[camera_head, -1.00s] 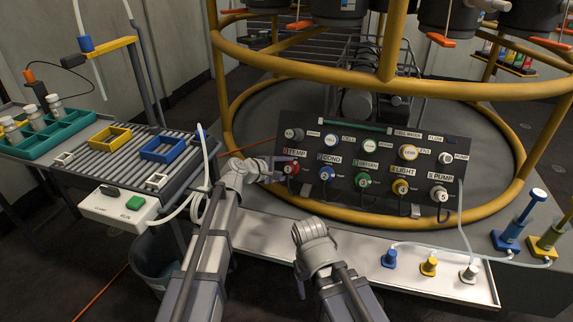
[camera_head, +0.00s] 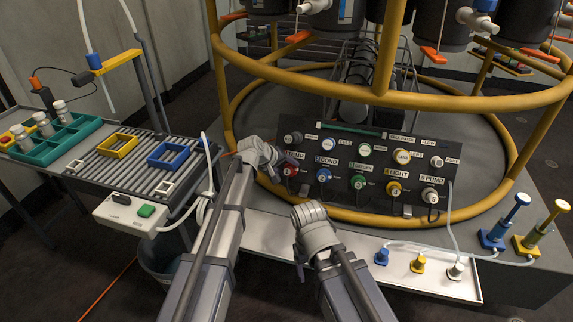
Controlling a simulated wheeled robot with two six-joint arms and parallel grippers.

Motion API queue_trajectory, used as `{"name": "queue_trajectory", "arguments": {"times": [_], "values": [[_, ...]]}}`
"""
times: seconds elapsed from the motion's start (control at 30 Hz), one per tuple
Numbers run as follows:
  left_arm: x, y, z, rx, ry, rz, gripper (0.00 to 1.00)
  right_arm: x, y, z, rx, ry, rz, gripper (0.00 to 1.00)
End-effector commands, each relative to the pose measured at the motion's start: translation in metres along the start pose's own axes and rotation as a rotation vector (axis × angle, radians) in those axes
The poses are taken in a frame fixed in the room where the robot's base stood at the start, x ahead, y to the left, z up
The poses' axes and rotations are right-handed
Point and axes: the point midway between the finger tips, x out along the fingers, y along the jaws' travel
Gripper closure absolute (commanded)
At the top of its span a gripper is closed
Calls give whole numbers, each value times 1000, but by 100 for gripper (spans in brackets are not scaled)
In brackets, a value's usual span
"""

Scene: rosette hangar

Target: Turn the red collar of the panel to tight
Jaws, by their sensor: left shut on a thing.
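The red collar (camera_head: 290,171) is at the left end of that row, under the TEMP label. My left gripper (camera_head: 279,165) is at the red collar from the left and is shut on it; its fingers partly cover the collar. The collar's turn marking is too small to read. My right gripper (camera_head: 311,213) hangs in front of the panel over the silver tray, apart from it; its fingertips are hidden from view.
Blue, green, yellow (camera_head: 394,188) and white collars continue to the right. The silver tray (camera_head: 345,250) holds blue, yellow and white plugs with tubes. A roller bench (camera_head: 135,165) with a control box stands left. Syringe-like pumps (camera_head: 505,222) stand at the right.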

Motion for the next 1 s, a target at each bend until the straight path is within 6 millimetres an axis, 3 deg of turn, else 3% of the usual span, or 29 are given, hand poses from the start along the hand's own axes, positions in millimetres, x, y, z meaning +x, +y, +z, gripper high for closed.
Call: {"name": "queue_trajectory", "arguments": {"times": [0.4, 0.97, 1.0], "values": [[-1, 2, 1, 162, -3, -82, 94, -11, 1, 1, -3, 0, 0, 31], [0, 2, 1, 187, -3, -95, 94, -12, 1, 1, -3, 0, 0, 31], [0, 2, 1, 187, -3, -94, 38, -12, 1, 1, -3, 0, 0, 31]]}}
